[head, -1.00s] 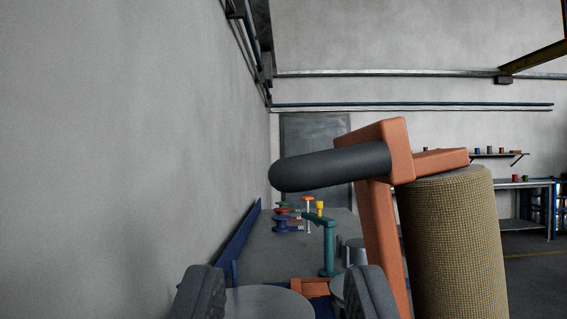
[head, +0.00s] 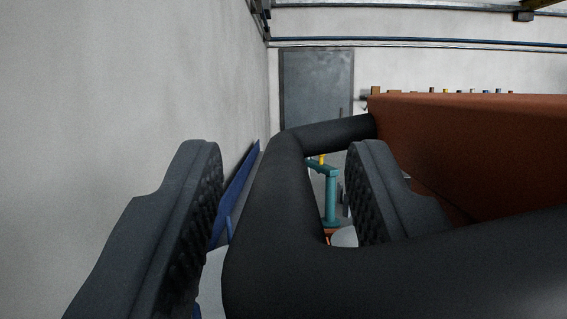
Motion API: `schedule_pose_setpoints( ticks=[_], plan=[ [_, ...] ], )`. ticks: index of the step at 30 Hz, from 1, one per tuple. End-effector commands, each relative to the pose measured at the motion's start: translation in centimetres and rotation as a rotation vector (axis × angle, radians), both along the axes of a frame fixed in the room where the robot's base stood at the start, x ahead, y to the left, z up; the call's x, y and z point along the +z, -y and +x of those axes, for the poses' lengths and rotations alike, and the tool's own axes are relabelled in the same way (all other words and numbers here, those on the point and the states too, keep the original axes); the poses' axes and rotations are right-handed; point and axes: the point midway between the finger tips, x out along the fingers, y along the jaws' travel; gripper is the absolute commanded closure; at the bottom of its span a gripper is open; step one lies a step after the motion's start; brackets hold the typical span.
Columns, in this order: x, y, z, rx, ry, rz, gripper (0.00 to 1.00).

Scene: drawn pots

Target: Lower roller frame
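The roller frame shows as an orange-brown body (head: 470,140) filling the right side, with a thick black looped handle (head: 262,240). My gripper (head: 282,165) is open. Its two dark ribbed fingers stand on either side of the handle's upright stretch, with visible gaps on both sides. The lower arm of the handle runs right, in front of the right finger's base. The tan textured roller is not visible now; how the frame is supported is hidden.
A teal post (head: 331,195) stands beyond the handle, between it and the right finger. A blue rail (head: 238,185) runs along the grey wall at left. A grey door (head: 316,90) is at the back. Several small items line a shelf at the far right.

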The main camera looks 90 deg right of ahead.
Motion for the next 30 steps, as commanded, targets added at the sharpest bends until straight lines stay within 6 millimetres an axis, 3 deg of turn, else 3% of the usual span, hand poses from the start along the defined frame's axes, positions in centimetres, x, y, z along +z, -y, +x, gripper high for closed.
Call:
schedule_pose_setpoints(
  ticks=[4,8,9,30],
  plan=[
    [0.0,-0.1,0.0,0.001,0.0,0.0,0.64],
    [0.0,-0.1,0.0,0.001,0.001,0.0,0.97],
    [0.0,-0.1,0.0,0.002,0.0,0.0,1.0],
    [1.1,-0.2,-1.2,0.014,0.008,0.002,1.0]
  ],
)
